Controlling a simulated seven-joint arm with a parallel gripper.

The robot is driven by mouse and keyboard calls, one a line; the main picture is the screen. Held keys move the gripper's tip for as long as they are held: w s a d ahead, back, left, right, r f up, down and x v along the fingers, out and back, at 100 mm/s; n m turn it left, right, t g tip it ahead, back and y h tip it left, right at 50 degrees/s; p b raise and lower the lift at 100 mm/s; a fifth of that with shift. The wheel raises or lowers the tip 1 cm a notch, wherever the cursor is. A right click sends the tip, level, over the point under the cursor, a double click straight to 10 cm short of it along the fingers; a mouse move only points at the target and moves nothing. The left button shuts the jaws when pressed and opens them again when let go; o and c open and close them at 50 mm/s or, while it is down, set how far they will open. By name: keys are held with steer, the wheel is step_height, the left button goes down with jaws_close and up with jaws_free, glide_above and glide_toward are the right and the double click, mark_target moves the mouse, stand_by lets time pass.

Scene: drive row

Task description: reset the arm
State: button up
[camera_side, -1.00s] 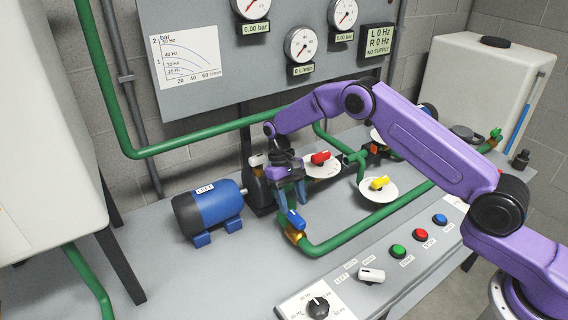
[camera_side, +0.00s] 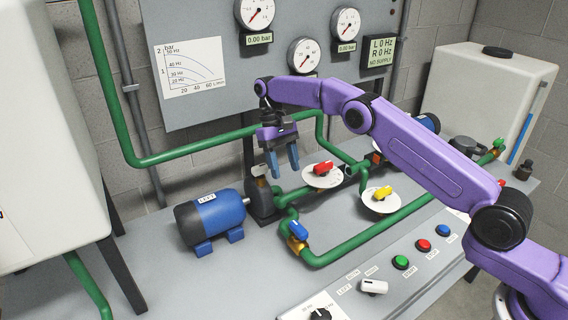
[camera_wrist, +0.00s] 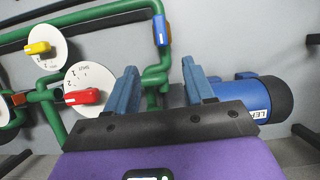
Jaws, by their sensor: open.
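My purple arm reaches in from the right in the side view. My gripper (camera_side: 283,163) hangs pointing down above the left pump, with its two blue fingers apart and nothing between them. In the wrist view the open fingers (camera_wrist: 164,92) show against the green pipes and the grey bench. The gripper is clear of the blue-handled valve (camera_side: 298,230), which stands below and a little right of it. The red-handled valve (camera_side: 323,169) on a white dial is to the right of the fingers, and the yellow-handled valve (camera_side: 383,193) is further right.
The blue motor (camera_side: 210,220) labelled LEFT stands left of the gripper. Green pipe (camera_side: 350,243) loops over the bench. The gauge panel (camera_side: 215,100) is behind the arm. A row of buttons (camera_side: 423,245) and a white switch (camera_side: 373,287) line the front. White tanks stand at both sides.

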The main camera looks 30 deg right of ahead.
steer(key=shift+r, duration=0.15)
stand_by(0.4)
steer(key=s+a+r+n+t, duration=0.1)
steer(key=s+a+r+n, duration=0.15)
steer(key=s+r, duration=0.45)
steer(key=s+a+r+n+t, duration=0.2)
steer(key=s+n, duration=0.2)
steer(key=s, duration=0.7)
steer(key=s+d+f+n, duration=0.1)
steer(key=s+d, duration=0.3)
steer(key=s, duration=0.4)
steer(key=s+d+n+t, duration=0.1)
steer(key=s+d+n, duration=0.2)
steer(key=s+d, duration=0.2)
steer(key=s+d+f+n, duration=0.1)
steer(key=s+d, duration=0.3)
steer(key=s, duration=0.7)
steer(key=shift+s+d+f+n+t, duration=0.15)
steer(key=shift+s+f+n+t, duration=0.2)
steer(key=shift+s+n+t, duration=0.1)
steer(key=shift+o, duration=0.3)
